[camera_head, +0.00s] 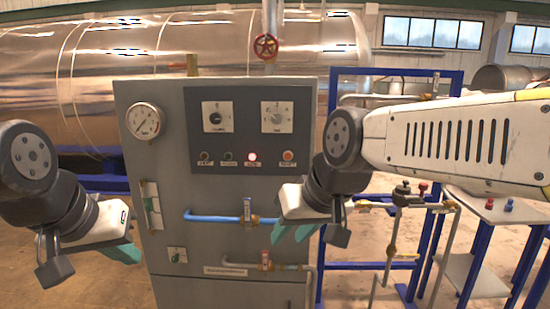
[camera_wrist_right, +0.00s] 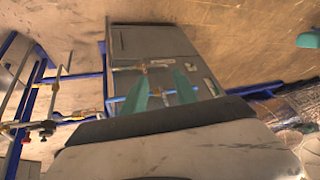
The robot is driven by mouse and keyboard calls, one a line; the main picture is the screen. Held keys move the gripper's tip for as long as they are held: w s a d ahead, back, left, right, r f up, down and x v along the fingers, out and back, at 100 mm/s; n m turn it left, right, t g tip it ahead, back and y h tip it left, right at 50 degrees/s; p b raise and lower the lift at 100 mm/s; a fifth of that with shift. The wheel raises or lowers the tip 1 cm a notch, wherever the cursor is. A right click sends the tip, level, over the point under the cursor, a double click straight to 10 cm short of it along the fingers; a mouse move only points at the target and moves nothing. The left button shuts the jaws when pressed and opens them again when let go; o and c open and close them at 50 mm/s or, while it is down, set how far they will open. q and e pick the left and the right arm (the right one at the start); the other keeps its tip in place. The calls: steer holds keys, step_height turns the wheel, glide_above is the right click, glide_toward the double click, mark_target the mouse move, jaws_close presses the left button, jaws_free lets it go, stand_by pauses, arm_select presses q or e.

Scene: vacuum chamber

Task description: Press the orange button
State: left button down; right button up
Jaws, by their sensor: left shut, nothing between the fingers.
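The orange button (camera_head: 289,155) is the rightmost in the row of small controls on the dark panel (camera_head: 205,103) of a grey cabinet. A lit red lamp (camera_head: 252,157) is just left of it. My left gripper (camera_head: 125,254), with teal fingers, is shut and empty, low in front of the cabinet's left edge. My right gripper (camera_head: 293,232) is below the button, before the lower cabinet front. In the right wrist view its teal fingers (camera_wrist_right: 161,88) stand apart with nothing held between them. The button cannot be made out in the wrist view.
The cabinet (camera_head: 150,95) also bears a pressure gauge (camera_head: 143,121), two dials and a blue pipe (camera_head: 215,217) with a valve. A blue frame with pipes (camera_head: 400,208) stands to the right, beside a small table (camera_head: 490,208). A large metal tank (camera_head: 100,75) lies behind.

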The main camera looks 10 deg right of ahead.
jaws_close()
stand_by(1.4)
